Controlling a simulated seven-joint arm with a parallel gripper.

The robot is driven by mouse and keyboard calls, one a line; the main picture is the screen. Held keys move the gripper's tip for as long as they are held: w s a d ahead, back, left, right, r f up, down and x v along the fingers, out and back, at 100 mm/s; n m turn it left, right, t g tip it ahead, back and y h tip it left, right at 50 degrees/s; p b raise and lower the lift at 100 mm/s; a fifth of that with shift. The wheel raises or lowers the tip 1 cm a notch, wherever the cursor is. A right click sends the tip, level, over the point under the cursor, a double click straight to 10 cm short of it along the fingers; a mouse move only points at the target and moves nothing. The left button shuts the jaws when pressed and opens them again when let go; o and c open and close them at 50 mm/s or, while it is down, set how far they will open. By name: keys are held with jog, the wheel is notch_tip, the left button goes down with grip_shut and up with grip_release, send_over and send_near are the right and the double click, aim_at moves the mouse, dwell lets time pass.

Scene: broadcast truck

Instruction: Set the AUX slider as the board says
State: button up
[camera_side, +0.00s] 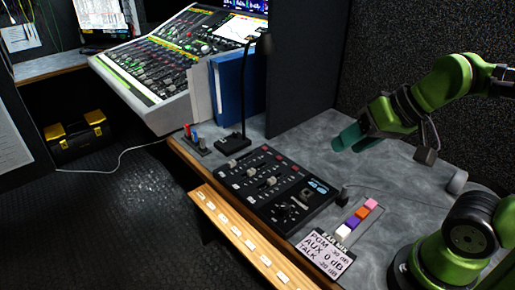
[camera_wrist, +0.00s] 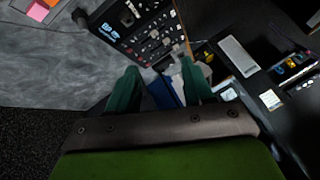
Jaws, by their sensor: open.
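The black slider panel (camera_side: 284,183) lies on the grey desk, with several grey fader caps, small red buttons and a blue display at its right corner. Its labels are too small to tell which slider is AUX. The board (camera_side: 325,257), a white card in front of it, appears to read PGM -30 dB, AUX 0 dB, TALK -20 dB. My gripper (camera_side: 346,139) is open and empty, above the desk behind and right of the panel. In the wrist view its two green fingers (camera_wrist: 160,85) stand apart, with the panel (camera_wrist: 140,28) beyond them.
A gooseneck lamp (camera_side: 232,142) and blue binder (camera_side: 234,87) stand behind the panel. Coloured blocks (camera_side: 357,220) sit in a row at its right. A wooden rail (camera_side: 238,235) runs along the front. The large mixing console (camera_side: 176,62) is at the back left.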

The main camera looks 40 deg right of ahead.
jog(key=shift+f, duration=0.1)
jog(key=shift+c, duration=0.8)
jog(key=m+g+h, duration=0.2)
jog(key=m+g, duration=0.5)
jog(key=m, duration=0.7)
send_over(251, 170)
notch_tip(251, 170, down, 5)
notch_tip(251, 170, down, 16)
jog(key=shift+r, duration=0.15)
